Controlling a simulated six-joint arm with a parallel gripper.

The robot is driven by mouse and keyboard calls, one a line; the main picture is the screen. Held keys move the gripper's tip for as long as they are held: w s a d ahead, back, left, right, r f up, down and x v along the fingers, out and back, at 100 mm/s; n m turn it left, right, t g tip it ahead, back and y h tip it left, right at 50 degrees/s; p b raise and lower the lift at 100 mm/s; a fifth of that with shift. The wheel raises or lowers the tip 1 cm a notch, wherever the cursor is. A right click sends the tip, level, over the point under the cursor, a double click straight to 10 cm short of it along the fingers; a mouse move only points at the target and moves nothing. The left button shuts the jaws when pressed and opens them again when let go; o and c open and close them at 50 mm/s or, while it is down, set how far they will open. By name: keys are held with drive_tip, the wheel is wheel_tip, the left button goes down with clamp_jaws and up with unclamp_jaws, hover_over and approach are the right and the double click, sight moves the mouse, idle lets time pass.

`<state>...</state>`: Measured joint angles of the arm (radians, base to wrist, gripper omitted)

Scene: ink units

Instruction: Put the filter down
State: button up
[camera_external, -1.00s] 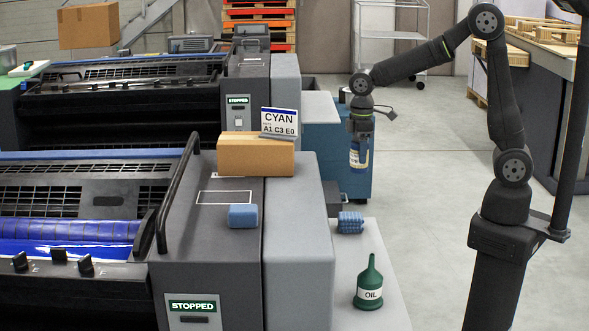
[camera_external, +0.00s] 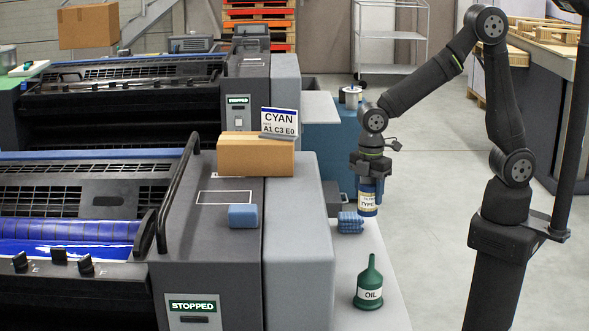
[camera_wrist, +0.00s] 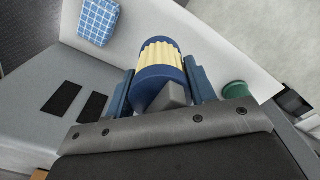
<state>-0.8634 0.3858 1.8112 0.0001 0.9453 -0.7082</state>
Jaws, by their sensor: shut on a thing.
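The filter (camera_external: 367,203) is a small cylinder with blue ends and a pale yellow band with a label. In the outside view it hangs upright below my gripper (camera_external: 371,170), near the back of the light grey shelf (camera_external: 364,270) beside the press. My gripper is shut on the filter. In the wrist view the filter (camera_wrist: 160,62) sits between the two blue fingers of my gripper (camera_wrist: 163,88). I cannot tell whether its lower end touches the shelf.
A blue checked cloth (camera_external: 350,222) lies on the shelf just left of the filter. A green oil can (camera_external: 369,284) stands nearer the front. The shelf between them is clear. A cardboard box (camera_external: 256,155) and blue sponge (camera_external: 243,215) are on the press.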

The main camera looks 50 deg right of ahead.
drive_tip(key=shift+s+a+f, duration=0.9)
drive_tip(key=shift+a+f, duration=0.75)
drive_tip(key=shift+f, duration=0.2)
drive_tip(key=shift+s+a+f, duration=0.95)
drive_tip(key=shift+a+f, duration=0.7)
drive_tip(key=shift+f, duration=0.15)
drive_tip(key=shift+s+a+f, duration=0.9)
drive_tip(key=shift+a+f, duration=0.75)
drive_tip(key=shift+f, duration=0.2)
drive_tip(key=o, duration=1)
drive_tip(key=shift+f, duration=0.1)
wheel_tip(320, 180, up, 12)
drive_tip(key=shift+f, duration=0.25)
drive_tip(key=shift+o, duration=0.6)
drive_tip(key=shift+r, duration=0.4)
